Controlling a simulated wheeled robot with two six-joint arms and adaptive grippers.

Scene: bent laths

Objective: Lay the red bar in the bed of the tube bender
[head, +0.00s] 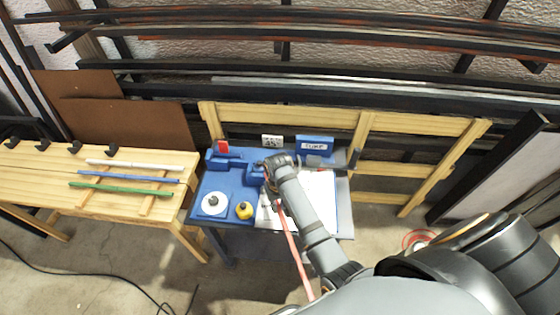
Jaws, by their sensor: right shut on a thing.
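The red bar (291,243) looks pinkish and slants from my right gripper (273,199) down toward the bottom of the head view. My right arm reaches in from the lower right over the blue bench. Its gripper is shut on the upper end of the bar; the fingertips are small and partly hidden by the arm. The tube bender seems to be the blue fixture (224,163) with a red part at the back left of the bench. A blue block (256,172) stands beside my right wrist. I cannot make out the bed clearly. My left gripper is out of view.
A white disc (214,204) and a yellow item (244,210) sit at the bench's front left. A white sheet (322,200) lies on the right. A wooden table (40,165) at the left carries white, blue and green bars. A wooden rail (410,122) stands behind.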

